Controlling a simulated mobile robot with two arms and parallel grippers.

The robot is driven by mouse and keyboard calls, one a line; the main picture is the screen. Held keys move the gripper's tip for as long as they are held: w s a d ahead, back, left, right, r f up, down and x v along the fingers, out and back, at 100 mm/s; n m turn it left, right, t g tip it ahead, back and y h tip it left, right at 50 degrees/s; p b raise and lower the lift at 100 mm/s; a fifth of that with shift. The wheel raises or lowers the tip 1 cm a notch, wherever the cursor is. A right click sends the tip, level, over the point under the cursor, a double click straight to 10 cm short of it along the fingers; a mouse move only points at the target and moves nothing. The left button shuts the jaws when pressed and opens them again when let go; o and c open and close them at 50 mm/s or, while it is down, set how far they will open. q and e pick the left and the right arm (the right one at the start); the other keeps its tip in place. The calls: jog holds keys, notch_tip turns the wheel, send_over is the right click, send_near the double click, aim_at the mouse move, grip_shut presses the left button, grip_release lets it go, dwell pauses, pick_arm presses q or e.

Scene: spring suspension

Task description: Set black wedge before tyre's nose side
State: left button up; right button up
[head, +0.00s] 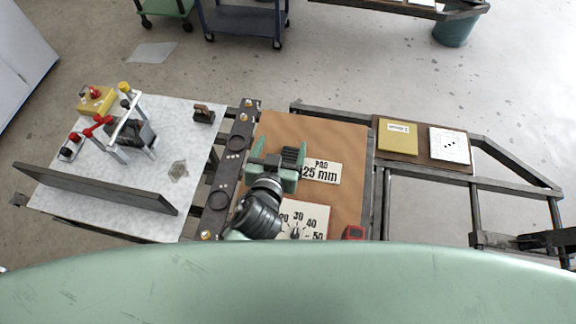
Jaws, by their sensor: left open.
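My left gripper (278,158) is over the brown board, with its jaws open. A black ribbed block (293,156), which looks like the black wedge, shows at the right jaw. I cannot tell whether the jaw touches it, and the gripper partly hides it. No tyre can be made out in the head view. My right gripper is not seen.
The brown board (340,136) carries a "PAD 25 mm" plate (321,172), a dial card (312,213) and a small red item (353,232). The pale table (98,181) at left holds clamps and a long dark bar (95,188). Metal rails (520,184) run at right.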

pick_arm(q)
jog(key=b, duration=1.9)
send_near(288, 161)
jog(key=shift+w+d+f, duration=0.1)
jog(key=shift+w+f, duration=0.75)
jog(key=p+x, duration=0.1)
jog(key=x, duration=0.7)
jog(key=shift+r, duration=0.35)
grip_shut()
